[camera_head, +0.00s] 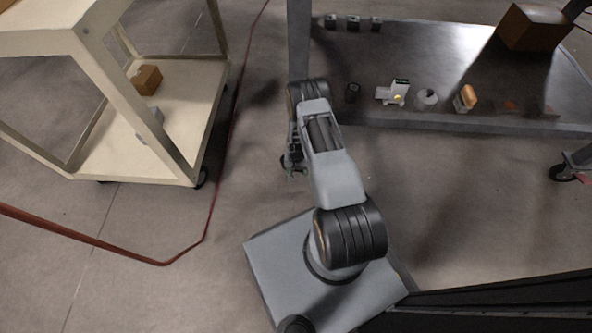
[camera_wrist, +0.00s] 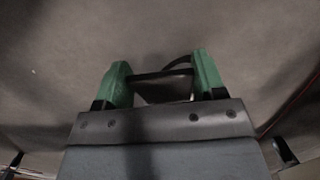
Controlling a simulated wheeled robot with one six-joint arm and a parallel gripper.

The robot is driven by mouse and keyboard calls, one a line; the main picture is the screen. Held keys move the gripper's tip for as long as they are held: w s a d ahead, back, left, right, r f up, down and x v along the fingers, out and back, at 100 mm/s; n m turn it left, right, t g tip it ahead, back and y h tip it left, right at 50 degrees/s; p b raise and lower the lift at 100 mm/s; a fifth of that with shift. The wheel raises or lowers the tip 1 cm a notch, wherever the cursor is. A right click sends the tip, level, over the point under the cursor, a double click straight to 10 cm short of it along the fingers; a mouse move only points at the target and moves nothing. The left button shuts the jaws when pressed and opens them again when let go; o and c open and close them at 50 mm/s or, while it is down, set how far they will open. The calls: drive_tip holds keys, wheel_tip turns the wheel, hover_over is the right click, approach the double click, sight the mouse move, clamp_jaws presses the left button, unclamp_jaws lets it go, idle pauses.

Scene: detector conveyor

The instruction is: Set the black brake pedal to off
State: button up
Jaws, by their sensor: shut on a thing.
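My gripper (camera_wrist: 160,82) shows from above in the wrist view, with two green fingers set apart. A thin dark bar with a curved loop spans between the fingertips, and I take it to be the black brake pedal (camera_wrist: 160,75). The gripper is shut on it. In the head view my gripper (camera_head: 294,165) hangs low at the left end of the grey shelf, mostly hidden by my arm. The pedal cannot be made out there, and its on or off position cannot be told.
A cream cart (camera_head: 190,120) with a small brown box (camera_head: 147,79) stands at the left. The grey shelf (camera_head: 440,60) at the right holds several small parts and a brown carton (camera_head: 534,27). A red cable (camera_head: 216,205) crosses the floor. A black caster (camera_head: 564,172) shows far right.

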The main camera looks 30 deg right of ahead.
drive_tip(key=o, duration=1)
drive_tip(key=shift+w+r, duration=0.2)
drive_tip(key=shift+r, duration=0.1)
drive_tip(key=shift+o, duration=1.4)
drive_tip(key=shift+s+f, duration=0.1)
wheel_tip(320, 180, up, 14)
drive_tip(key=w+p, duration=0.1)
drive_tip(key=p, duration=0.4)
drive_tip(key=shift+d, duration=0.35)
drive_tip(key=shift+w, duration=0.1)
